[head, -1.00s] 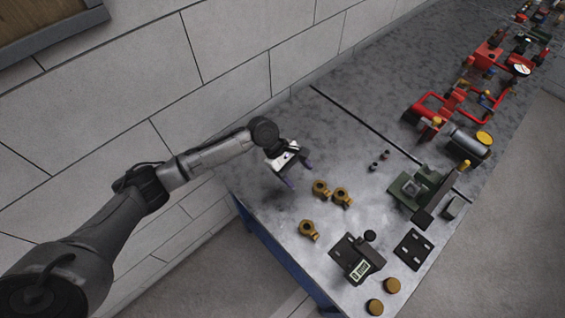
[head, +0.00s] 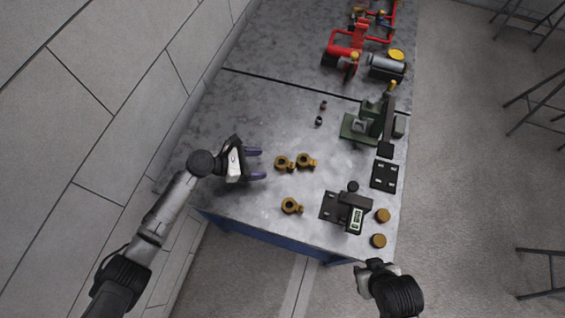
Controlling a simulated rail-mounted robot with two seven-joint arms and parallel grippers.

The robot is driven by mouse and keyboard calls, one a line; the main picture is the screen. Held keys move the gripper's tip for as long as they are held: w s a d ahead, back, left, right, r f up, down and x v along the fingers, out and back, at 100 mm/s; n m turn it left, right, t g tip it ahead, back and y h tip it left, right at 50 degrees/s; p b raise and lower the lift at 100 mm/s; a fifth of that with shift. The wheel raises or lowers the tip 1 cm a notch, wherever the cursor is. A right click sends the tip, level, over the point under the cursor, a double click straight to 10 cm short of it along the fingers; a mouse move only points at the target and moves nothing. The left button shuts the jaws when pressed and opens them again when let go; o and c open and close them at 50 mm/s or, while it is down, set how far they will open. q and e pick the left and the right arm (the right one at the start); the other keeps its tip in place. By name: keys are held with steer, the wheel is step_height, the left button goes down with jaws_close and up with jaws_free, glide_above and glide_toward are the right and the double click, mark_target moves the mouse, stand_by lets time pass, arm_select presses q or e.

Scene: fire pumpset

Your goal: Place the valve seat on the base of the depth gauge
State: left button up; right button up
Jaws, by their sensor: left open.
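My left gripper (head: 257,164) is open and empty, its two purple-tipped fingers pointing right, just left of two brass ring-shaped parts. Three such brass parts, each with a short stub, lie on the table: a left one (head: 283,163), a right one (head: 306,161) and a nearer one (head: 291,206). Two round brass pieces (head: 382,215) (head: 378,240) lie near the right edge. I cannot tell which brass kind is the valve seat. The depth gauge (head: 354,214), dark with a digital display, stands with its black base (head: 328,207) at left. My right gripper (head: 374,266) is beyond the table's front edge, its fingers unclear.
The grey metal table (head: 240,215) holds a green fixture (head: 368,125), a black plate with holes (head: 384,176) and two small dark parts (head: 318,121). Red pump assemblies (head: 349,47) stand at the far end. A wall runs along the left.

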mark_target(278, 162)
arm_select(q)
steer(key=shift+b+x, duration=0.4)
steer(key=shift+x, duration=2.4)
steer(key=shift+w, duration=0.15)
steer(key=c, duration=1.3)
steer(key=shift+o, duration=0.2)
